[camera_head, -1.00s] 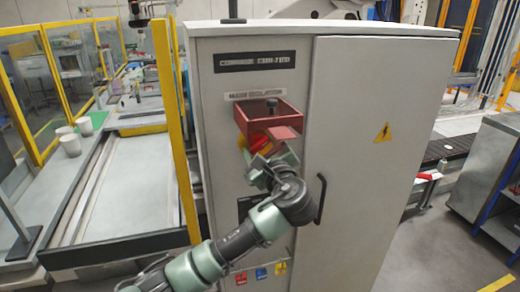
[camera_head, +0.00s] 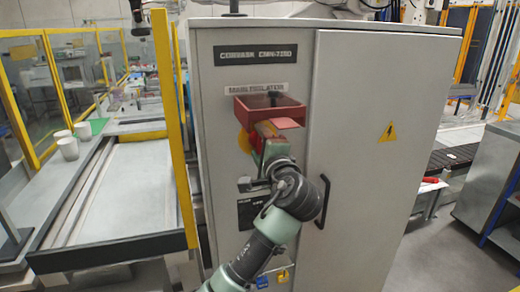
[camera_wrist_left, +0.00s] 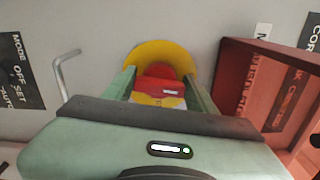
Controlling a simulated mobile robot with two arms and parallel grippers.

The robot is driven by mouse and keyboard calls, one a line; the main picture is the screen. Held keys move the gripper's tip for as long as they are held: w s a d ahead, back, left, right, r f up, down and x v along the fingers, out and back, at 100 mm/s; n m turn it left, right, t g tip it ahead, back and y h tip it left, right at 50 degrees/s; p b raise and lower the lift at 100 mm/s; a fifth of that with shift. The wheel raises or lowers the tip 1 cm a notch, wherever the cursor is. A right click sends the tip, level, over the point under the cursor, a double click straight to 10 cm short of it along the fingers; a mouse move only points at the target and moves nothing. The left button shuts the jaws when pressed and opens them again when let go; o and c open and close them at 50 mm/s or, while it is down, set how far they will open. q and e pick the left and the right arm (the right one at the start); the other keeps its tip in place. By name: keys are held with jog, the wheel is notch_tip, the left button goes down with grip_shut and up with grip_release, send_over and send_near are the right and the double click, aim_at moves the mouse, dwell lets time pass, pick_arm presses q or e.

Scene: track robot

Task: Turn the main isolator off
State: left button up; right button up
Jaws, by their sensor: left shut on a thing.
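The main isolator is a red handle (camera_wrist_left: 158,84) on a round yellow plate (camera_wrist_left: 160,55) on the grey cabinet front. In the head view the yellow plate (camera_head: 243,142) shows only in part, behind my gripper and below the "MAIN ISOLATOR" label (camera_head: 257,88). My left gripper (camera_wrist_left: 160,76) is shut on the red handle, one finger on each side of it. In the head view my left gripper (camera_head: 262,142) points up, just under the red box; the handle is mostly hidden there. My right gripper is not in view.
An open-topped red box (camera_head: 290,113) juts out close above my gripper. The cabinet door (camera_head: 365,130) has a black handle (camera_head: 323,205). A bent metal rod (camera_wrist_left: 64,75) and a black mode plate (camera_wrist_left: 15,75) are nearby. A yellow post (camera_head: 172,120) stands left.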

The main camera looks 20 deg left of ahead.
pick_arm(q)
jog(key=shift+f+n+b, duration=0.25)
jog(key=shift+n+b, duration=0.05)
jog(key=shift+n, duration=0.3)
jog(key=o, duration=1)
jog(key=shift+r, duration=0.15)
jog(key=b+v, duration=0.2)
jog(key=v, duration=0.6)
jog(key=shift+w, duration=0.1)
